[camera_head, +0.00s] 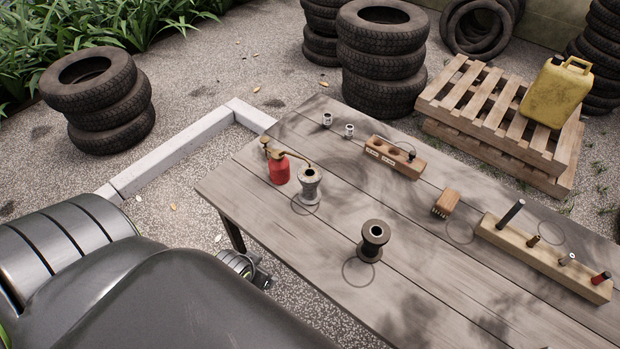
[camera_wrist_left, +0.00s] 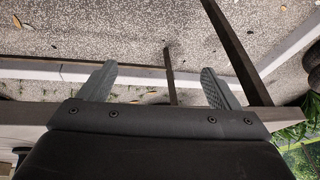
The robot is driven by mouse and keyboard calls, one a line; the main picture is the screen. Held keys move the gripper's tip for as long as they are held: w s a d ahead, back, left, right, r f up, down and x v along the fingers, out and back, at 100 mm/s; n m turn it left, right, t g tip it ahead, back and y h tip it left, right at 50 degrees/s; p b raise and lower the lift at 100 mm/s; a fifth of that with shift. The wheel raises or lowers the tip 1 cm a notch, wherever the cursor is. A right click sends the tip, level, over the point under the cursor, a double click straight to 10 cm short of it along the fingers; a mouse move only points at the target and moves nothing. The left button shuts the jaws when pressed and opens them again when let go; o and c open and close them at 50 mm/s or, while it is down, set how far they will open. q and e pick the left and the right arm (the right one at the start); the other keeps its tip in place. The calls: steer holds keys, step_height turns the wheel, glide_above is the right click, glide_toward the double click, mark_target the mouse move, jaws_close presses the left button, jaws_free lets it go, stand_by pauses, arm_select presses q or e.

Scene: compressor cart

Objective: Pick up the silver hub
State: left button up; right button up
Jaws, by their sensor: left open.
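The silver hub (camera_head: 309,188) is a grey, mottled spool standing upright on the wooden table (camera_head: 345,195), just right of a red oil can. A similar dark brown hub (camera_head: 373,241) stands upright further right and nearer. My left gripper (camera_head: 258,273) shows only partly, beyond my dark arm and off the table's near left edge, apart from the silver hub. In the left wrist view its two grey fingers (camera_wrist_left: 160,86) are spread wide with nothing between them; gravel and table legs lie behind. My right gripper is not in view.
The red oil can (camera_head: 279,170) with a brass top stands close beside the silver hub. Two small sockets (camera_head: 327,119), a wooden block with holes (camera_head: 393,157), a brush (camera_head: 446,203) and a peg rail (camera_head: 545,255) occupy the table's far and right parts.

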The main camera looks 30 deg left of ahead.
arm_select(q)
step_height(320, 180, up, 10)
steer(key=w+t, duration=0.3)
steer(key=t+h, duration=0.1)
steer(key=t, duration=0.5)
glide_toward(312, 172)
steer(key=x, duration=0.5)
steer(key=shift+w+a+f+p, duration=0.2)
steer(key=shift+w+p, duration=0.05)
steer(key=shift+p, duration=0.05)
steer(key=shift+w+f, duration=0.2)
steer(key=shift+w, duration=0.35)
steer(key=shift+d+p+x, duration=0.2)
steer(key=shift+p+x, duration=0.3)
steer(key=shift+x, duration=1.45)
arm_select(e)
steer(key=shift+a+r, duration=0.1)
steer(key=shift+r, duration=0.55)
arm_select(q)
steer(key=shift+c, duration=0.5)
steer(key=c, duration=1.2)
steer(key=shift+c, duration=0.4)
